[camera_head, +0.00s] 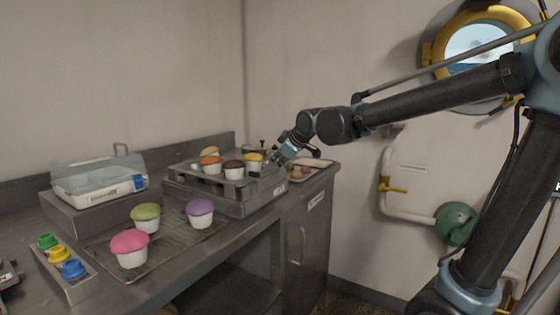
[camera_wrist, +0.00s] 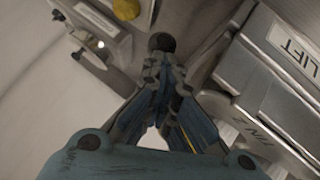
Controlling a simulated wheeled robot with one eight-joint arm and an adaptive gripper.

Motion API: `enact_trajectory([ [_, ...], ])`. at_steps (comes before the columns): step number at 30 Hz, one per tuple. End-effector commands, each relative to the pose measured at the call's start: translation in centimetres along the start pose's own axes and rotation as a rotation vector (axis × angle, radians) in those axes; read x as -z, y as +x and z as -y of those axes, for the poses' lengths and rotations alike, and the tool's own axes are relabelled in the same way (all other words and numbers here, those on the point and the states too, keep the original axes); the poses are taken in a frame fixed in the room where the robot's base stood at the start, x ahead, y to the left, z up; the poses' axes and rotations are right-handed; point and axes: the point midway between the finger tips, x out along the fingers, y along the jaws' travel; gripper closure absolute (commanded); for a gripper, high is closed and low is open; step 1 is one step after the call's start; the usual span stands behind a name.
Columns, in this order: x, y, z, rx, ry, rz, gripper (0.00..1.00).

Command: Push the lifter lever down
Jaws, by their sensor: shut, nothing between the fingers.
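The lifter (camera_head: 235,207) is a grey metal unit on the counter, with several cupcakes on its top tray. In the wrist view its side carries a "LIFT" label (camera_wrist: 298,50). A dark round knob (camera_wrist: 162,42), which looks like the end of the lifter lever, shows just beyond my fingertips; I cannot tell whether they touch it. The lever's shaft is hidden. My gripper (camera_wrist: 164,64) is shut and empty. In the head view, my gripper (camera_head: 278,159) is at the lifter's right end, beside the yellow cupcake (camera_head: 253,161).
Pink (camera_head: 130,247), green (camera_head: 146,216) and purple (camera_head: 200,212) cupcakes stand on a rack in front. A clear-lidded container (camera_head: 98,181) is at left, near coloured knobs (camera_head: 59,256). A small tray (camera_head: 318,163) lies behind my gripper. A wall pipe (camera_head: 386,180) is at right.

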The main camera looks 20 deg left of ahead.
Motion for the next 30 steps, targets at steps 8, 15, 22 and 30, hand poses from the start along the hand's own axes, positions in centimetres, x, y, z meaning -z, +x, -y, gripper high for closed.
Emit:
enact_trajectory([
  [8, 0.0, 0.1, 0.2, 0.002, -0.001, 0.001, 1.0],
  [15, 0.4, -0.4, 0.0, 0.002, -0.001, 0.0, 1.0],
  [22, 2.2, -2.8, -0.6, 0.0, 0.001, 0.001, 1.0],
  [30, 1.8, -6.7, -0.8, -0.003, 0.004, 0.003, 1.0],
])
